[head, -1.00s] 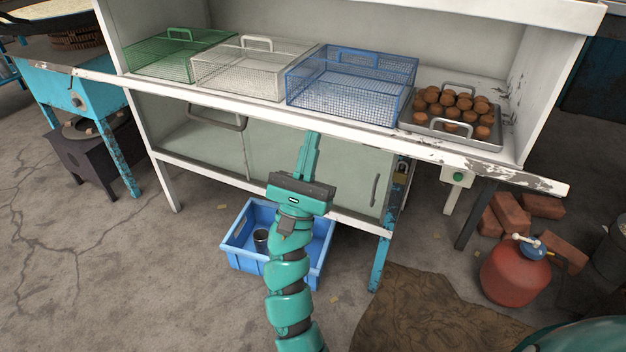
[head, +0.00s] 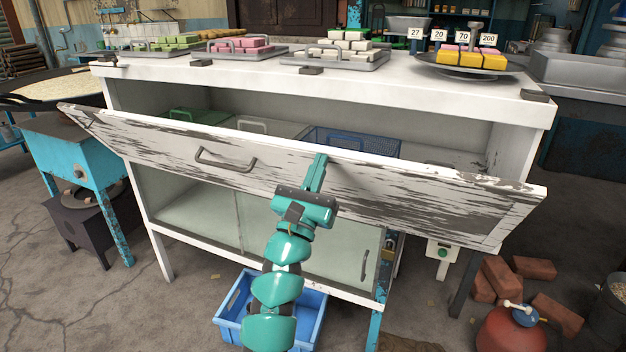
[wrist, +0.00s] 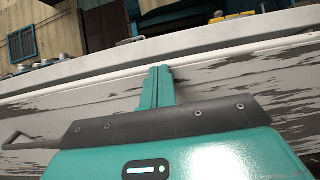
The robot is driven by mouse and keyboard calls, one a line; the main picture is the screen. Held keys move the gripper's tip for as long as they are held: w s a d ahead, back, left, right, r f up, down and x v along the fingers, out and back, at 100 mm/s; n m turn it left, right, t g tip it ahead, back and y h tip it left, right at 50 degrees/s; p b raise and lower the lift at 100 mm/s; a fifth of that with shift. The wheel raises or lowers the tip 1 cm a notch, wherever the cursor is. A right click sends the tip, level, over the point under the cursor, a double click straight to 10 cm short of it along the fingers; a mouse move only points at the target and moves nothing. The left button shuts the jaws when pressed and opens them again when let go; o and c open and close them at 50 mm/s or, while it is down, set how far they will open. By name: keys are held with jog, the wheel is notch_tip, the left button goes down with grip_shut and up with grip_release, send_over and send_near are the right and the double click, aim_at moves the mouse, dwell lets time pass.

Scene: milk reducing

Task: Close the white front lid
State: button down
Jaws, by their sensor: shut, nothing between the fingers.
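The white front lid (head: 400,198), with worn, peeling paint and a grey handle (head: 225,160), is tilted up across the front of the white cabinet (head: 330,78). It stands partly open, and a gap shows between its upper edge and the cabinet top. My gripper (head: 318,160) is shut and empty, with its fingertips at the lid's outer face near the upper edge, about mid-width. In the wrist view, the shut fingers (wrist: 157,80) overlap the lid (wrist: 70,100), with their tips at its white top edge. The exact contact is hard to tell.
Behind the lid are a green basket (head: 200,116), a white basket (head: 250,126) and a blue basket (head: 350,141). Trays of sweets (head: 345,50) and a scale (head: 468,65) stand on top. A blue crate (head: 235,315) sits on the floor below.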

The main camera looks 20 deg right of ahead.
jog(key=w+f+x, duration=0.1)
jog(key=x, duration=1.2)
jog(key=shift+d+f, duration=0.2)
jog(key=shift+d, duration=0.3)
jog(key=shift+w, duration=0.1)
